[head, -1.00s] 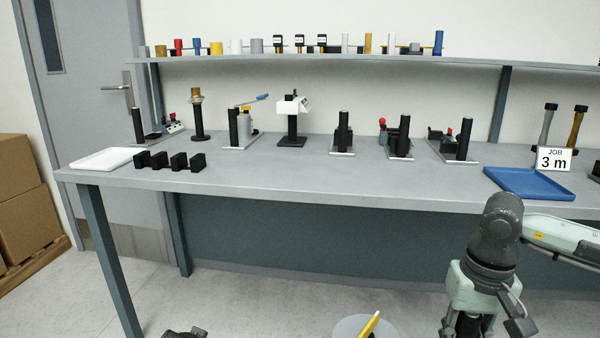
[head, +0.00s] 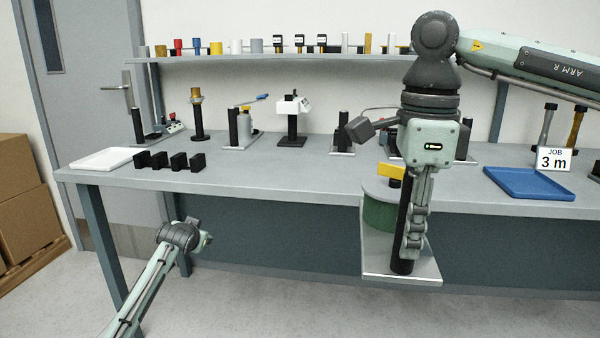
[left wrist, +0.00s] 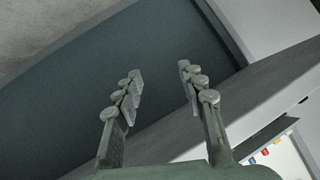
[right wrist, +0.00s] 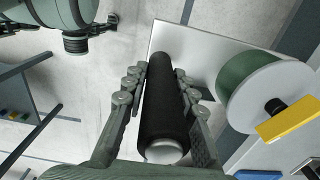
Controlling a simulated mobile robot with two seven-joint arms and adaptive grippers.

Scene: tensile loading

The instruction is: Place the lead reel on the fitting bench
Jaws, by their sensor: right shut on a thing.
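The lead reel shows as a green drum (head: 379,215) with a yellow crank (head: 390,172) and a black upright post on a pale base plate (head: 400,262). My right gripper (head: 416,225) is shut around the black post. The base plate hangs in front of the fitting bench (head: 300,182), apparently clear of the floor. In the right wrist view the fingers (right wrist: 160,82) flank the black post (right wrist: 165,115), with the green drum (right wrist: 245,75) to the right. My left gripper (left wrist: 160,90) is open and empty; its arm is low, in front of the bench's left part.
Several posted devices stand along the bench back, including a white-headed one (head: 292,107). A white tray (head: 104,159), black blocks (head: 170,160) and a blue tray (head: 530,183) lie on the bench. A shelf (head: 230,58) runs above. The bench's front middle is clear.

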